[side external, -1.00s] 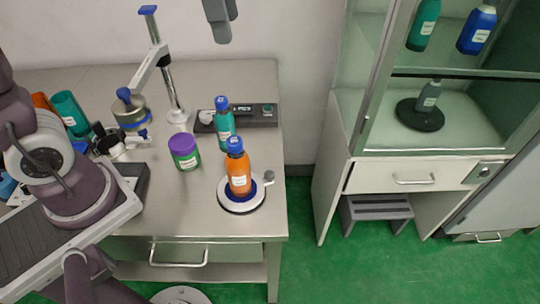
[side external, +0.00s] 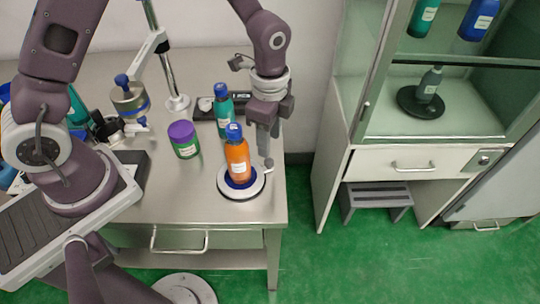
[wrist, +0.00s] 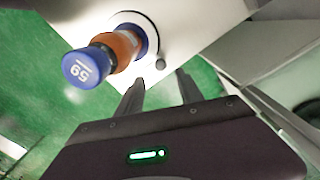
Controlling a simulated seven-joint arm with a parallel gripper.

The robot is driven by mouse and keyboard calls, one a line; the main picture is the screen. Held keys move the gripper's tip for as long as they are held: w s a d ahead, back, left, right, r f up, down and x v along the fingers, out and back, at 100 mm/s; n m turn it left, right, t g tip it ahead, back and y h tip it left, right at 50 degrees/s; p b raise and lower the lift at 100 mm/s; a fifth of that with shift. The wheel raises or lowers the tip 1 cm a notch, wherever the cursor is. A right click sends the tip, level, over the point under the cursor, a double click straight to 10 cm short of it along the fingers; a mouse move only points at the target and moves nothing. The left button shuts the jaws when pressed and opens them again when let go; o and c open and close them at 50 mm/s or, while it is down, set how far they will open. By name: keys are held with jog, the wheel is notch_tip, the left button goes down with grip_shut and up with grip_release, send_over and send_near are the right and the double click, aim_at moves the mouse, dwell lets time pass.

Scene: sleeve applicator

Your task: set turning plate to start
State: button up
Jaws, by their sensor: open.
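The turning plate (side external: 225,192) is a white ring with a dark blue centre near the table's front right corner. An orange bottle (side external: 238,160) with a blue cap stands on it; the bottle also shows in the wrist view (wrist: 124,46), its cap marked 59. A small grey knob (side external: 268,163) sits at the plate's right edge. It also shows in the wrist view (wrist: 160,64), just beyond the fingertips. My gripper (side external: 266,148) points down over the knob, right of the bottle. Its fingers (wrist: 160,80) are apart, with nothing between them. Whether they touch the knob I cannot tell.
A teal bottle (side external: 222,106) stands close behind the orange one, near a dark grey device (side external: 205,112). A purple-lidded green jar (side external: 183,140) stands to the left. A post stand (side external: 165,60) rises at the back. A glass cabinet (side external: 345,120) stands to the right.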

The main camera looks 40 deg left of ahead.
aim_at(270, 160)
notch_tip(270, 160, down, 8)
jog(key=shift+r, duration=0.25)
grip_shut()
jog(key=shift+w+r, duration=0.1)
dwell(1.2)
